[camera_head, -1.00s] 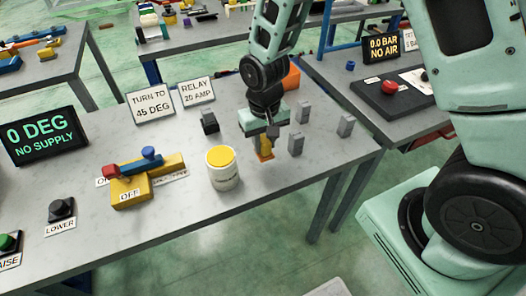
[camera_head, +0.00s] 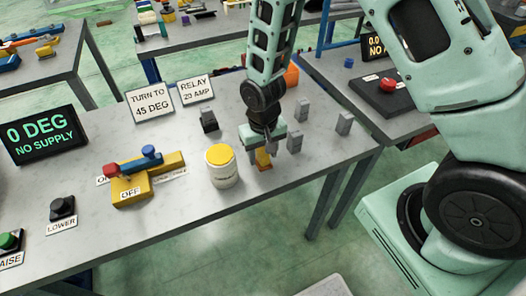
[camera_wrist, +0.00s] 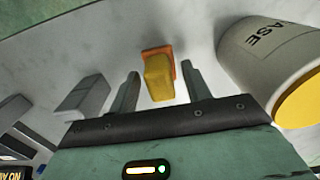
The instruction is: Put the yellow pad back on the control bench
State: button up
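The yellow pad (camera_head: 262,157) is a small yellow block with an orange part at its lower end. It is at the front right of the grey control bench (camera_head: 190,225), upright, apparently on the top. My gripper (camera_head: 268,148) is directly above it, pointing down, low over the bench. In the wrist view the yellow pad (camera_wrist: 159,80) lies between the two fingers of my gripper (camera_wrist: 160,82), with a narrow gap on each side, so the fingers are open around it. The gripper partly hides the pad's upper part in the head view.
A white jar with a yellow lid (camera_head: 223,166) stands close to the left of the pad. Grey blocks (camera_head: 295,139) stand close on the right. A yellow switch with a red and blue lever (camera_head: 140,175) is farther left. Bench in front is clear.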

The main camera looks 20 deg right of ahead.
aim_at(263, 150)
jog(key=shift+r, duration=0.1)
notch_tip(263, 150, up, 12)
jog(key=b, duration=0.2)
jog(key=s+a+r+n, duration=0.3)
jog(key=s+r+n, duration=0.1)
jog(key=s, duration=0.6)
jog(key=s+a+r+n, duration=0.3)
jog(key=s+r, duration=0.1)
jog(key=s, duration=0.6)
jog(key=shift+a+n+y, duration=0.15)
jog(key=shift+n+y, duration=0.15)
jog(key=shift+n, duration=0.1)
jog(key=shift+r, duration=0.1)
